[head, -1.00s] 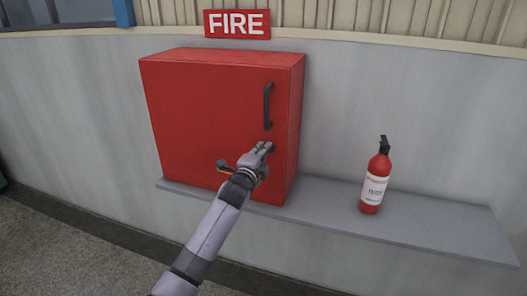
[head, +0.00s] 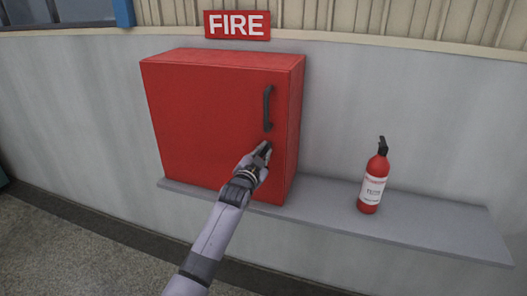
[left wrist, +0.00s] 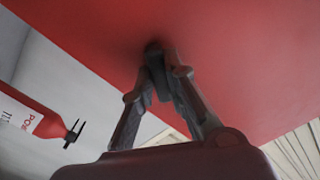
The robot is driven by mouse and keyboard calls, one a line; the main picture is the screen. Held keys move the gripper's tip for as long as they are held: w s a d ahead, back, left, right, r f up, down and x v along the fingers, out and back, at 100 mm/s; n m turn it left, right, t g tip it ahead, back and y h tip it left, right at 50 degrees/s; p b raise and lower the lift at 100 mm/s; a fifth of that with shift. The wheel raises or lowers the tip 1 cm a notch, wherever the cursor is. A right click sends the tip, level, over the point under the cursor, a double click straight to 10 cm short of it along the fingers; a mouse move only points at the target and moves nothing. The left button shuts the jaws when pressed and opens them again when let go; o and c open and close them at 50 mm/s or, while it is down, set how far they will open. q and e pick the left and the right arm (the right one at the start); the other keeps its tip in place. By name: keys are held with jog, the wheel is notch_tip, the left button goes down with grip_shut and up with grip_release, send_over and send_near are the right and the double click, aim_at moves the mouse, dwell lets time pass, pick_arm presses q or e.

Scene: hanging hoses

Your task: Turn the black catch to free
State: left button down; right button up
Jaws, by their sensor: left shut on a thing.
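The red cabinet (head: 205,120) stands on the grey ledge with its door shut. A dark handle (head: 268,107) runs upright near the door's right edge. My left gripper (head: 264,150) is at the door just below the handle. In the left wrist view, the fingertips (left wrist: 160,80) are shut on the black catch (left wrist: 154,50), close against the red door. In the head view the gripper hides most of the catch, so its exact angle cannot be told. My right gripper is not in view.
A red extinguisher (head: 373,180) stands on the ledge (head: 430,222) to the right of the cabinet. It also shows in the left wrist view (left wrist: 35,115). A FIRE sign (head: 237,24) is on the wall above. The space in front of the cabinet is clear apart from my arm.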

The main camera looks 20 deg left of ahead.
pick_arm(q)
jog(key=n+p, duration=0.1)
jog(key=n, duration=0.5)
jog(key=shift+n, duration=0.3)
dwell(0.4)
jog(key=c, duration=1.6)
grip_release()
jog(key=s, duration=1.2)
jog(key=shift+a, duration=0.2)
